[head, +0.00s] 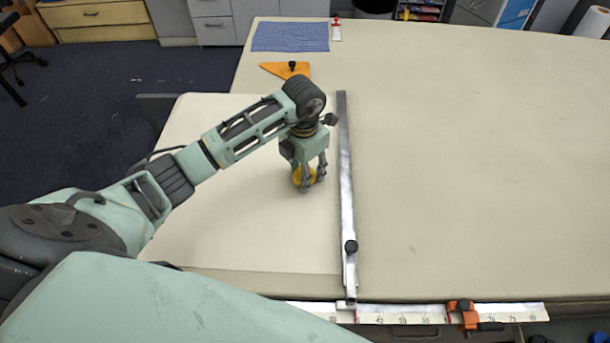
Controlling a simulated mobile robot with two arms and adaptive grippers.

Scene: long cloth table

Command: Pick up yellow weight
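The yellow weight (297,175) is on the pale sheet (225,235), just left of the metal ruler. My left gripper (312,178) points down over the weight, with its fingers around it. The fingers hide part of the weight. I cannot tell whether the fingers press on it or stand a little apart from it, or whether it rests fully on the sheet. My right gripper is not in view.
A metal straightedge (346,190) with a black knob stands close right of my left gripper. A graduated rail (400,314) runs along the front edge. An orange triangular piece (285,70) and a blue cloth (290,37) lie farther back. The table's right side (480,170) is clear.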

